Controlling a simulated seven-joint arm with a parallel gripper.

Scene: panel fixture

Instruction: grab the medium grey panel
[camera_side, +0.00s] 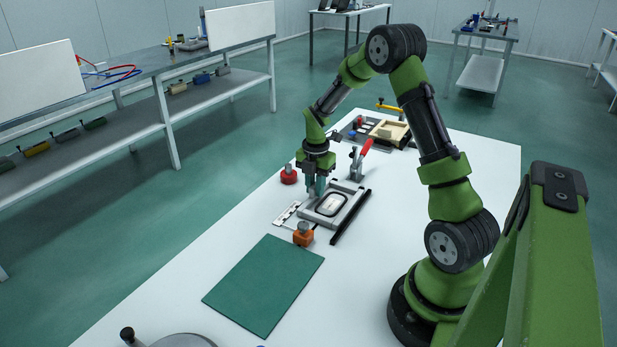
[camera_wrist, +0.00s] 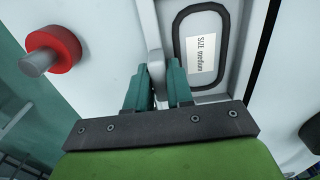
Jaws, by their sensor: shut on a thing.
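The medium grey panel (camera_side: 346,196) sits in the fixture on the white table in the side view. It is a grey frame with a dark oval outline and a white label. In the wrist view the label reads "SIZE: medium" on the panel (camera_wrist: 222,75). My gripper (camera_side: 318,190) is over the panel's left edge, pointing down. In the wrist view my gripper's teal fingers (camera_wrist: 157,82) are shut on a light grey upright tab at the panel's edge. The fingers hide the lower part of the tab. I cannot tell whether the panel is lifted.
A red-handled clamp (camera_side: 359,160) is at the back. A black rail (camera_side: 350,217) lies along the right side. A green mat (camera_side: 264,284) lies flat nearer the camera.

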